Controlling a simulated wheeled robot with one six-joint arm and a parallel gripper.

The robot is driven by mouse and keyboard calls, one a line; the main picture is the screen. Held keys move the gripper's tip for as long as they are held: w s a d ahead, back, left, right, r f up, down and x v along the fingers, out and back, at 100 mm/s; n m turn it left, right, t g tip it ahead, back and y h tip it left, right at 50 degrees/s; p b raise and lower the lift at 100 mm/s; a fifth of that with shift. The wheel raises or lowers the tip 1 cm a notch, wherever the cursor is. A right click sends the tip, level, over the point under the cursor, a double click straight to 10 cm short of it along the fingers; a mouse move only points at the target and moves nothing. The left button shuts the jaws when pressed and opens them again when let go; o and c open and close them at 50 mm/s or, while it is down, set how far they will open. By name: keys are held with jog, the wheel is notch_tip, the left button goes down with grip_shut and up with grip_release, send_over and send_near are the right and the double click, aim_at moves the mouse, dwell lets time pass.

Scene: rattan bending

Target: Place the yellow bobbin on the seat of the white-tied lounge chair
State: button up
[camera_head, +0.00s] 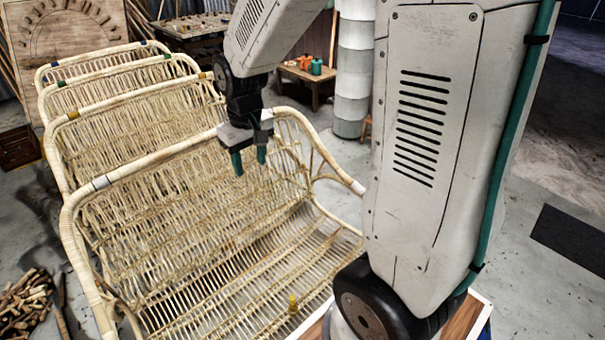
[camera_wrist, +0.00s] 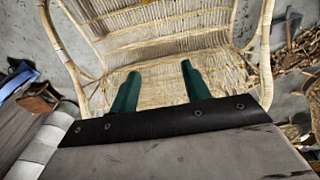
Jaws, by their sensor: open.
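The white-tied lounge chair (camera_head: 185,180) is the nearest of several rattan chairs in a row, with white bands at both ends of its top rail. The small yellow bobbin (camera_head: 293,304) stands on the slats of its seat, near the front edge. My gripper (camera_head: 250,162) is open and empty, in front of the upper backrest and well above and behind the bobbin. In the wrist view the two green fingers (camera_wrist: 158,84) are spread apart over a rattan chair (camera_wrist: 150,60). I cannot make out the bobbin in the wrist view.
Behind stand chairs with yellow (camera_head: 73,115), green and blue ties, nested close together. A small wooden table (camera_head: 308,80) holds orange and teal items beside a pale column (camera_head: 353,75). Cut wood (camera_head: 22,300) lies at lower left. Grey floor is open at right.

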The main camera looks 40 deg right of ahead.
jog(key=s+a+r, duration=0.2)
jog(key=s+r, duration=0.3)
jog(key=s, duration=0.6)
jog(key=s+a+r, duration=0.2)
jog(key=s+r, duration=0.4)
jog(key=s, duration=0.5)
jog(key=shift+s+r, duration=0.15)
jog(key=shift+s, duration=0.1)
jog(key=shift+a, duration=0.1)
